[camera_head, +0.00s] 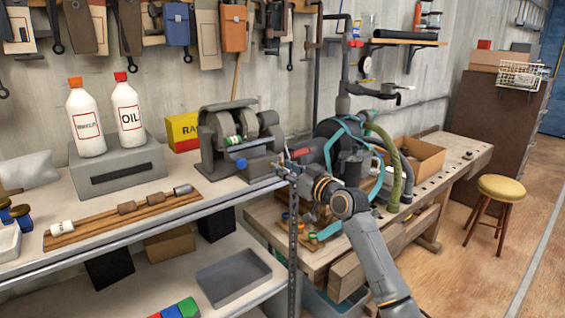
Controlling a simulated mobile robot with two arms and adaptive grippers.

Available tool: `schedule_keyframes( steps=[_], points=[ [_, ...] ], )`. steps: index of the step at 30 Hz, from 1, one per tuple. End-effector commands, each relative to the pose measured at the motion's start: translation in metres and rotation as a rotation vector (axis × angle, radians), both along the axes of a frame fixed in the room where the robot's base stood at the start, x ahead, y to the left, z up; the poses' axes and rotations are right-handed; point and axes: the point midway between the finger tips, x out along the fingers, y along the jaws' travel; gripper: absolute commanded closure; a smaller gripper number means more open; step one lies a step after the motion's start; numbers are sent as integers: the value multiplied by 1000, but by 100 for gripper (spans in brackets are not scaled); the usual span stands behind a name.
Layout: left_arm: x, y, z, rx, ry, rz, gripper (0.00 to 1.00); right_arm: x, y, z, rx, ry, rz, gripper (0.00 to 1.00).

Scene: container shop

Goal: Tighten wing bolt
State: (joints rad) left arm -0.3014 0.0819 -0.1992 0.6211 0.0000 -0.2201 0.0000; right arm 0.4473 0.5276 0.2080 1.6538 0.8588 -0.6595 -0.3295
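A grey machine with two round side housings (209,142) stands on the near shelf top, left of my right gripper. A green and white roll sits between its housings. A small blue knob (241,164) shows at its lower front, and a red-tipped part (291,155) shows at its right. I cannot tell which small part is the wing bolt. My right gripper (284,170) is at the right end of the shelf top, close to the machine's lower right side. It is small and cluttered here, so its opening and any contact are unclear. My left gripper is not in view.
White bottles (128,112) stand on a grey box at left. A wooden rack (125,216) lies on the shelf top. A metal post (293,235) and a workbench (455,160) with hoses stand right. A stool (501,188) is on open floor.

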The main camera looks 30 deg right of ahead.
Motion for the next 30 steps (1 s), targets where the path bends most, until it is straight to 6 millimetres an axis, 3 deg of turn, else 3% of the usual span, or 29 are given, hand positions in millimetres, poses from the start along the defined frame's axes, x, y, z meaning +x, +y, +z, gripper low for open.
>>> schedule_keyframes(
  steps=[6,14,19,30],
  points=[
    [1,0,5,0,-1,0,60,14,2,0,1,0,1,72],
    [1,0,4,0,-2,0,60,15,2,-1,0,0,1,72],
    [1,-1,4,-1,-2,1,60,15,2,-1,0,0,1,100],
    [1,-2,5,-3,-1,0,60,15,2,-1,22,3,1,100]
  ],
)
